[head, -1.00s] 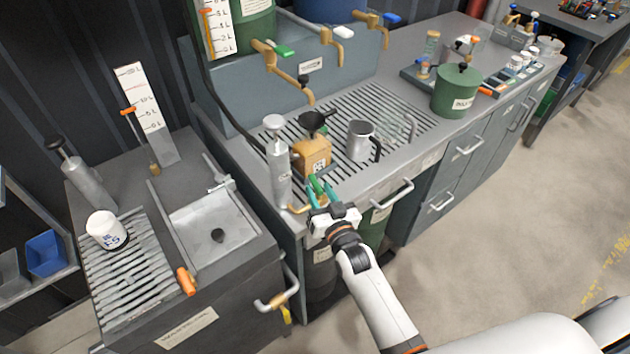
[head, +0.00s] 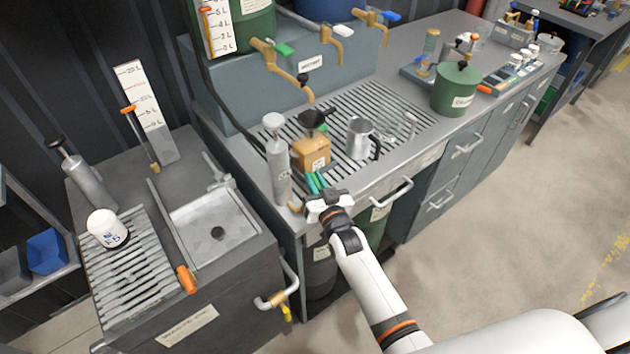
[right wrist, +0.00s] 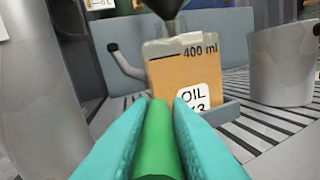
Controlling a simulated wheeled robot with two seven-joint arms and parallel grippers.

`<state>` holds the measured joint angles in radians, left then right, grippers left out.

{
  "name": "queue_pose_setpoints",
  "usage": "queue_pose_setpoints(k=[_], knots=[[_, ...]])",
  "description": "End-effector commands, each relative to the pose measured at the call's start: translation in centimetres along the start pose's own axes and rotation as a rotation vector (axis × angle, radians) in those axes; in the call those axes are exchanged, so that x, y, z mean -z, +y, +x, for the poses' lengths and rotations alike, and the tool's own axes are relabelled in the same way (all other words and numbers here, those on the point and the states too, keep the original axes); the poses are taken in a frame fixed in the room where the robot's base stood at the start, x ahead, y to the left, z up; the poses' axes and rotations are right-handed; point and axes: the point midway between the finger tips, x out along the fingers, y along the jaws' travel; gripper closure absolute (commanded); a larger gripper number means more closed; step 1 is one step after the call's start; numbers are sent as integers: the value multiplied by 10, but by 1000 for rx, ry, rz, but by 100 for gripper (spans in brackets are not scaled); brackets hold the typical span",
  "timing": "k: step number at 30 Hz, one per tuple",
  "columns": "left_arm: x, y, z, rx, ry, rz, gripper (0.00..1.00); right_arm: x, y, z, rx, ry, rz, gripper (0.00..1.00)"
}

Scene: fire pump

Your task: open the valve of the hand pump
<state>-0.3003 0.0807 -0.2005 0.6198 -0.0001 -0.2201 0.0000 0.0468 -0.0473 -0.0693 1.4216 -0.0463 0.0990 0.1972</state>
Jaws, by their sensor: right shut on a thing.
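The hand pump (head: 279,172) is a grey metal cylinder standing upright at the near left corner of the drip-grate bench. Its body also shows at the left of the right wrist view (right wrist: 42,95). A brass outlet (head: 295,208) shows low on its right side. My right gripper (head: 315,183), with teal fingers, is shut on the green valve handle (right wrist: 157,140), just right of the pump. The fingers hide most of the handle in the head view. My left gripper is not in view.
An orange-brown oil container (head: 312,152) with a black funnel (head: 313,120) stands close behind my right gripper. A metal mug (head: 361,138) stands to its right on the slotted grate (head: 345,110). A drawer handle (head: 391,191) sticks out from the bench front.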

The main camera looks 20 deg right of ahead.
Motion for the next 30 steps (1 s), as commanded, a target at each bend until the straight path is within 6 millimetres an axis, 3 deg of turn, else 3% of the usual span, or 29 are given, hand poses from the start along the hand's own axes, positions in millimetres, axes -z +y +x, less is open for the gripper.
queue_pose_setpoints(k=[15, 29, 30], knots=[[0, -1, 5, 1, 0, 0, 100, 0, 7, 0, -254, 45, -2, 100], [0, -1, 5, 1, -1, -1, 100, 1, 8, -1, -285, 55, 5, 100], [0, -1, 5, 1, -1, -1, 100, 1, 8, -1, -285, 55, 5, 76]])
